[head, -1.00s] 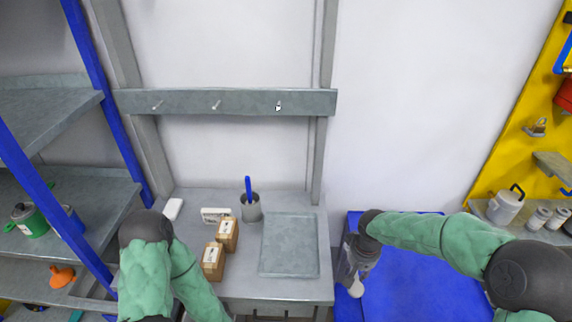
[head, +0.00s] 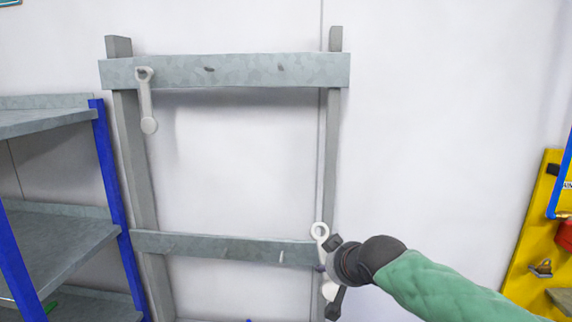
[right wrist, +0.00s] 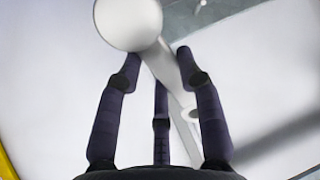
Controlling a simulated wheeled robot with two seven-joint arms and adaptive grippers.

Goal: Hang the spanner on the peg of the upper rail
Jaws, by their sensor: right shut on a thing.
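My right gripper (head: 331,268) is shut on a pale grey spanner (head: 320,231), in front of the lower rail's right end. The spanner is roughly upright, its ring end up; the gripper hides its middle. In the right wrist view, the gripper's fingers (right wrist: 158,66) are around the spanner's shaft (right wrist: 172,82), with a large round end nearest the camera. The upper rail (head: 245,72) is above and left of the gripper. Its middle peg (head: 209,68) and right peg (head: 281,67) are bare. Another spanner (head: 148,100) hangs at its left peg. My left gripper is out of view.
The lower rail (head: 200,246) crosses between two grey posts (head: 134,160). A blue-framed shelf (head: 112,190) stands at the left and a yellow panel (head: 545,220) at the far right. The wall between the rails is clear.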

